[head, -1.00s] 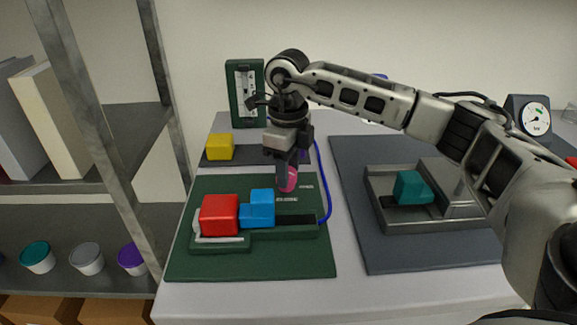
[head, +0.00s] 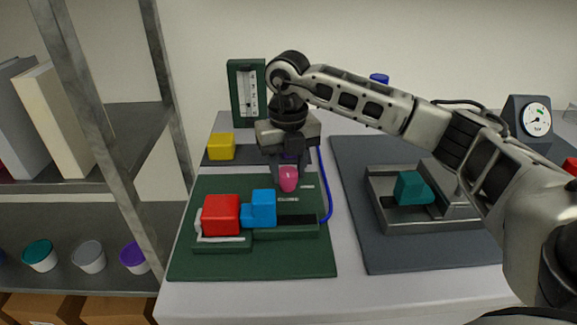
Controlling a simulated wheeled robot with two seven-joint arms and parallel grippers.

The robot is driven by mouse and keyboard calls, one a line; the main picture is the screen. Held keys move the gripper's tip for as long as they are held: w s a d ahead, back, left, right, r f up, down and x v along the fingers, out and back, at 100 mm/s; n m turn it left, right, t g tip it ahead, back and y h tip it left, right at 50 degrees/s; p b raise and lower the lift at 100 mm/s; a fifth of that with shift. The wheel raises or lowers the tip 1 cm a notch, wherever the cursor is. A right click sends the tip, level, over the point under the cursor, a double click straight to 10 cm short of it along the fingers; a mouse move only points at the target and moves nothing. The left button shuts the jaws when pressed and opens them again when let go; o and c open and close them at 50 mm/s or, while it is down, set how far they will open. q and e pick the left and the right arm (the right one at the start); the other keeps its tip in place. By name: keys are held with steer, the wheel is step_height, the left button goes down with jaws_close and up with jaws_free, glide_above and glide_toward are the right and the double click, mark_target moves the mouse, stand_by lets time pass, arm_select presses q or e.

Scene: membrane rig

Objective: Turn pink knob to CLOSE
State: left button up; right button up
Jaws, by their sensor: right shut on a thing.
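The pink knob (head: 288,180) stands on the dark green board (head: 250,265), behind the blue block. My right gripper (head: 288,172) comes down over it from above, its fingers around the knob and shut on it. The knob's front shows between the fingers. Small white labels (head: 288,199) lie on the board beside the knob, too small to read. My left gripper is not in the head view.
On the green board a red block (head: 221,214) and a blue block (head: 259,209) sit in a fixture in front of the knob. A blue tube (head: 326,190) curves along the right. A teal block (head: 412,188) sits in a grey tray (head: 425,222). A yellow block (head: 221,146) is behind left.

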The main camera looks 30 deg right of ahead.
mark_target(288, 172)
steer(key=shift+w+r+m, duration=0.1)
steer(key=shift+r+m, duration=0.05)
steer(key=shift+m, duration=0.35)
steer(key=o, duration=1)
step_height(288, 172, up, 16)
steer(key=shift+f+p, duration=0.1)
steer(key=shift+p, duration=0.5)
